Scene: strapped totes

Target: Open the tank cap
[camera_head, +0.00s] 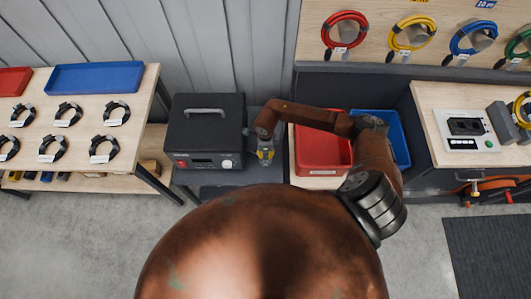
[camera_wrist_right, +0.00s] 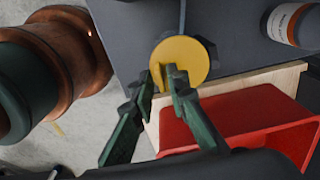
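The yellow round tank cap (camera_wrist_right: 192,52) is in the right wrist view, on a dark grey surface. It has a raised grip ridge across it. My right gripper (camera_wrist_right: 161,76) has its two green fingertips close together, one on each side of that ridge, and looks shut on it. In the head view my right arm reaches over from the right, and my right gripper (camera_head: 265,152) hangs beside the right side of the black box-shaped unit (camera_head: 205,122), with a little yellow showing there. The cap is mostly hidden in that view. My left gripper is in no view.
A red bin (camera_head: 310,165) and a blue bin (camera_head: 403,153) stand right of the unit. A bench (camera_head: 134,125) with coiled black cables is at the left. An orange-and-white canister (camera_wrist_right: 284,22) is near the cap. Grey floor lies in front.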

